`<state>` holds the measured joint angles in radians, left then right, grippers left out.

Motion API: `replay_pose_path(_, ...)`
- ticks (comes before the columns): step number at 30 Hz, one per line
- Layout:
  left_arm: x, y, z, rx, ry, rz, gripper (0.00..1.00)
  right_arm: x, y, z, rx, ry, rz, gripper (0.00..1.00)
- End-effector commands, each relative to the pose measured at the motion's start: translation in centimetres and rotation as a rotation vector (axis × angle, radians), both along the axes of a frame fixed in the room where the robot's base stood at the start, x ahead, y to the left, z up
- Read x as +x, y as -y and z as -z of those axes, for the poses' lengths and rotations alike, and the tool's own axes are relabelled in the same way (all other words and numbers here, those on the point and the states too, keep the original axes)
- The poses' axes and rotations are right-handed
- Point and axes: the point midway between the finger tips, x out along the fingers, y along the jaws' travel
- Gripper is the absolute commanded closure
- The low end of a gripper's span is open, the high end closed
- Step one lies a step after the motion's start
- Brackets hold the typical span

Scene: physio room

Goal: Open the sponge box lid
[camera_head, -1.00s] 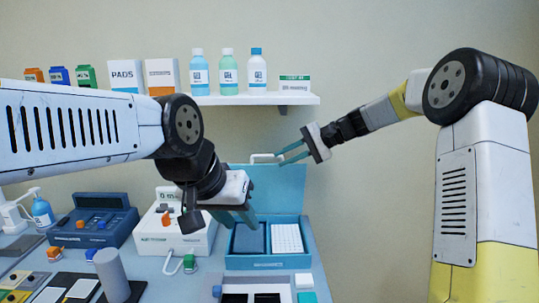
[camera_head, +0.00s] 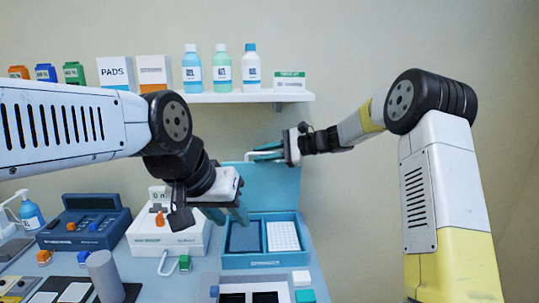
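The sponge box (camera_head: 265,261) is a light blue box on the table. Its lid (camera_head: 278,185) stands raised at the back, and the inside shows a dark blue block (camera_head: 245,238) and a white gridded block (camera_head: 282,236). A pale handle (camera_head: 247,156) shows at the lid's top edge. My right gripper (camera_head: 265,152) is at the lid's top edge beside the handle; whether it touches is unclear, and its finger gap cannot be made out. My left gripper (camera_head: 228,214) is open, in front of the box's left side, and covers part of it.
A white device (camera_head: 165,240) and a dark blue device (camera_head: 85,228) stand left of the box. A wall shelf (camera_head: 235,97) with bottles and cartons is above the lid. A grey cylinder (camera_head: 104,275) stands at the front left.

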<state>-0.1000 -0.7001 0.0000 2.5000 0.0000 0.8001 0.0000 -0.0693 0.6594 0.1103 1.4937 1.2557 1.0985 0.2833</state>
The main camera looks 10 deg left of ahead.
Motion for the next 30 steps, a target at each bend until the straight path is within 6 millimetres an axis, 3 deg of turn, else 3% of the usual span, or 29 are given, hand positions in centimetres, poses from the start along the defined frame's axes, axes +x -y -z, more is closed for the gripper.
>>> replay_pose_path(6, 0.0, 0.0, 0.0, 0.0, 0.0, 0.0, 0.64, 0.01, -0.05, -0.01, 0.0, 0.001, 0.0, 0.81)
replay_pose_path(9, 0.0, 0.0, 0.0, 0.0, 0.0, 0.0, 0.64, 0.01, -0.05, -0.02, 0.0, 0.001, 0.0, 0.99)
replay_pose_path(10, 0.0, 0.0, 0.0, 0.0, 0.0, 0.0, 0.64, 0.01, -0.05, -0.02, 0.0, 0.001, 0.0, 1.0)
replay_pose_path(30, 0.0, 0.0, 0.0, 0.0, 0.0, 0.0, 0.64, 0.0, -0.03, -0.07, 0.001, 0.001, 0.0, 1.0)
